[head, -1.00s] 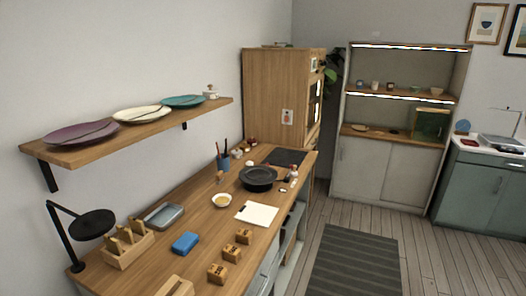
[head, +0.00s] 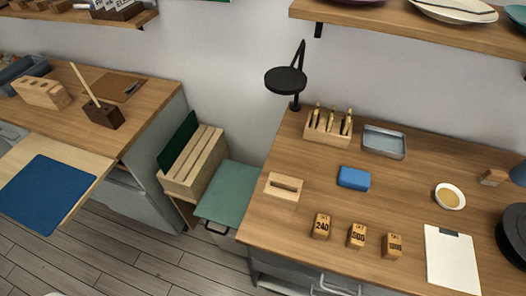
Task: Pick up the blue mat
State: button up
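A flat blue mat (head: 47,192) with rounded corners lies on a light wooden board (head: 88,160) at the left of the head view. The board juts out from the left wooden counter toward the front. Nothing lies on top of the mat. My gripper is not in view.
A wooden block with a stick (head: 104,114) and a slotted wooden block (head: 42,92) stand on the left counter behind the board. A wooden crate (head: 196,165) and a green-topped cabinet (head: 229,190) fill the gap before the right workbench (head: 402,196). Grey floor (head: 120,262) is clear in front.

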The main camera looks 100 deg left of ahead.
aim_at(38, 197)
jog(key=i+u, duration=0.1)
jog(key=u, duration=3.6)
jog(key=j+z, duration=0.15)
jog(key=z, duration=0.35)
jog(key=j+z, duration=0.15)
jog(key=z, duration=0.3)
jog(key=j+z, duration=0.15)
jog(key=z, duration=0.35)
jog(key=k+j+z, duration=0.4)
jog(key=j, duration=0.25)
jog(key=k+j+z, duration=0.35)
jog(key=k+j, duration=0.15)
jog(key=k+j+z, duration=0.4)
jog(key=k+j, duration=0.25)
jog(key=k, duration=0.25)
jog(key=k+j, duration=0.3)
jog(key=k, duration=0.2)
jog(key=k+j, duration=0.25)
jog(key=k, duration=0.3)
